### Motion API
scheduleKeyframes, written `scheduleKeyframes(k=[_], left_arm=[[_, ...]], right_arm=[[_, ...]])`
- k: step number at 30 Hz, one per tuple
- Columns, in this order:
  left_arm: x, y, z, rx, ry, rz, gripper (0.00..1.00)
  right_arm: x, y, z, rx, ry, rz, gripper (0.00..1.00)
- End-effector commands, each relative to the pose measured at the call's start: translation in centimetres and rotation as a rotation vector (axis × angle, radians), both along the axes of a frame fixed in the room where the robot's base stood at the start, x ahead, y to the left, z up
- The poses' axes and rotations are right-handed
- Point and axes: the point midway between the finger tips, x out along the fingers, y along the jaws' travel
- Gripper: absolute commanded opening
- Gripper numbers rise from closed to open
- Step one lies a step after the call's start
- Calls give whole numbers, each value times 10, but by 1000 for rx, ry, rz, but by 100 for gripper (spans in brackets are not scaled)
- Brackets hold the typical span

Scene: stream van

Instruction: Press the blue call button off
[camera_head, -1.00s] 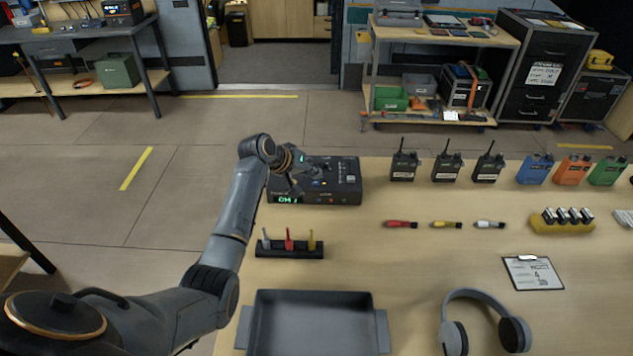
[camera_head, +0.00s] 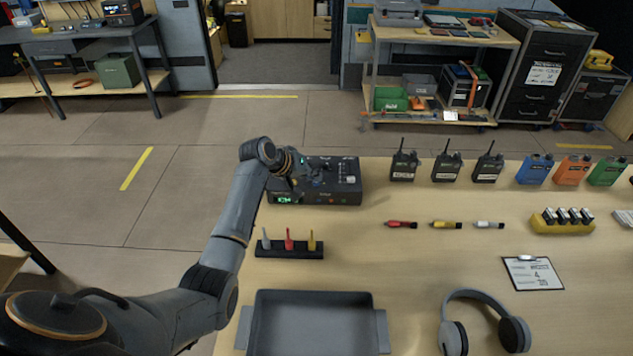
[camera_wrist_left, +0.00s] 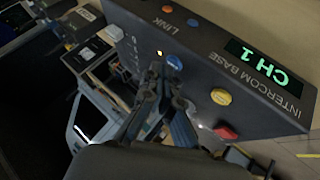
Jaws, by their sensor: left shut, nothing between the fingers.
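The dark intercom base (camera_head: 347,178) stands at the back left of the wooden table. In the left wrist view its face (camera_wrist_left: 200,50) carries a lit "CH 1" display, a blue button (camera_wrist_left: 174,61), a yellow button (camera_wrist_left: 221,96) and a red button (camera_wrist_left: 226,131). A small light glows beside the blue button. My left gripper (camera_head: 300,181) is shut and empty over the left part of the base. In the wrist view its fingertips (camera_wrist_left: 166,78) are close to the blue button; I cannot tell whether they touch it. My right gripper is out of view.
A rack with three coloured pegs (camera_head: 290,251) and a dark tray (camera_head: 315,325) are in front of the base. Radios (camera_head: 446,166) stand to its right. Headphones (camera_head: 484,318) and a clipboard (camera_head: 533,272) lie farther right. The table's middle is mostly clear.

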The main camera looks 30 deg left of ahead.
Motion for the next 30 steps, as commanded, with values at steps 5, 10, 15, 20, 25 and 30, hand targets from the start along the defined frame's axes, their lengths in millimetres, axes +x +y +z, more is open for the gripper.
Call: scheduleKeyframes(k=[5,10,15,20,25,30], left_arm=[[0,0,-1,1,-1,0,0],[0,0,-1,0,-1,1,0],[0,0,-2,0,-1,1,0],[0,0,-4,1,-1,0,0],[0,0,-4,1,-1,0,0],[0,0,2,1,0,-1,0]], right_arm=[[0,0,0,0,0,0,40],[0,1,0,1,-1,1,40],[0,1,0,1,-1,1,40],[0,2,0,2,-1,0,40],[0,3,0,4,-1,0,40],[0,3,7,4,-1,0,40]])
